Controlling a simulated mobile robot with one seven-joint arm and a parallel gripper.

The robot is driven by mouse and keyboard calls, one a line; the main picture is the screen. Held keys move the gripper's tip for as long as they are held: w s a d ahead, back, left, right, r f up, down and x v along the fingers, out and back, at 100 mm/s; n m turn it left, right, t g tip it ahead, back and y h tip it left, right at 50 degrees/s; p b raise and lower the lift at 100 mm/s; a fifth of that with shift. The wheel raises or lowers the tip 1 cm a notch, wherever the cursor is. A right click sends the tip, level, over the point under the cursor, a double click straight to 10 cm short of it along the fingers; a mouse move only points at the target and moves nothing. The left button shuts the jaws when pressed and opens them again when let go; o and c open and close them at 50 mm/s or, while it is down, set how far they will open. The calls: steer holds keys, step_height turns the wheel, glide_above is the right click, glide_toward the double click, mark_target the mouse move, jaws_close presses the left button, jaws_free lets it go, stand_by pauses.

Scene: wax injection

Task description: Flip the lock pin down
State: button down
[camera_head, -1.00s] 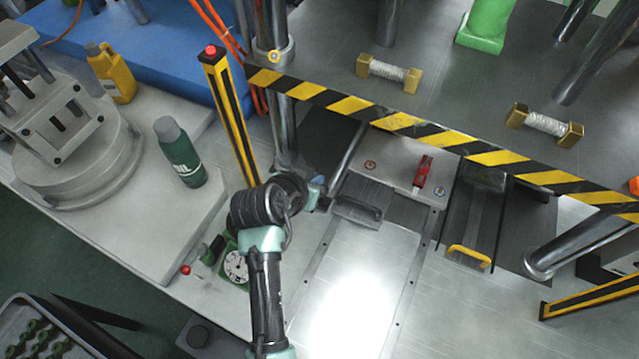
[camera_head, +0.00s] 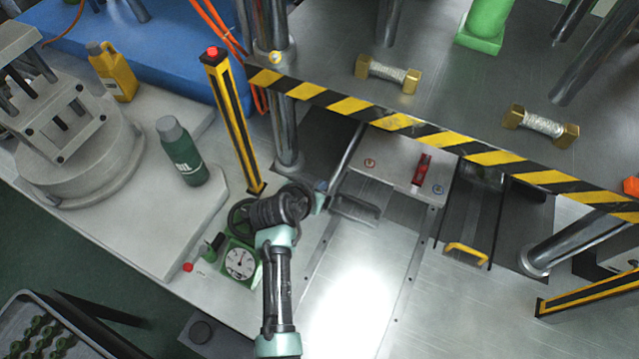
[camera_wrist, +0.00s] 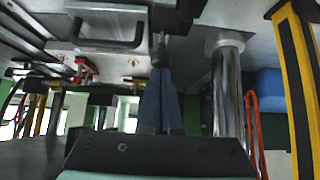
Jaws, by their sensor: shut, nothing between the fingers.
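A red lever-like part (camera_head: 422,167), the only thing I can take for the lock pin, sits on the grey plate (camera_head: 395,172) under the striped beam. It also shows in the wrist view (camera_wrist: 84,68), left of my fingers. In the head view it looks raised from the plate, but I cannot tell its exact angle. My gripper (camera_head: 322,190) is left of it and apart from it, near the grey handle and the metal post. In the wrist view my gripper (camera_wrist: 160,52) is shut and empty, its fingertips just beside the grey handle (camera_wrist: 108,30).
A yellow-black striped beam (camera_head: 400,121) runs above the plate. A metal post (camera_head: 287,130) and a striped post (camera_head: 233,125) stand left of my gripper. A yellow handle (camera_head: 467,252) lies right. A dial gauge (camera_head: 240,262) is beside my arm. The bright metal surface (camera_head: 345,295) in front is clear.

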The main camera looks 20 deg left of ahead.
steer(key=shift+f+b, duration=1.4)
steer(key=shift+f, duration=0.1)
steer(key=shift+s, duration=0.1)
steer(key=shift+d+r+p, duration=0.1)
steer(key=shift+r+p, duration=0.4)
steer(key=w+r+v, duration=0.1)
steer(key=r+v, duration=0.1)
steer(key=v, duration=1)
steer(key=shift+w+p, duration=0.35)
steer(key=shift+p, duration=0.1)
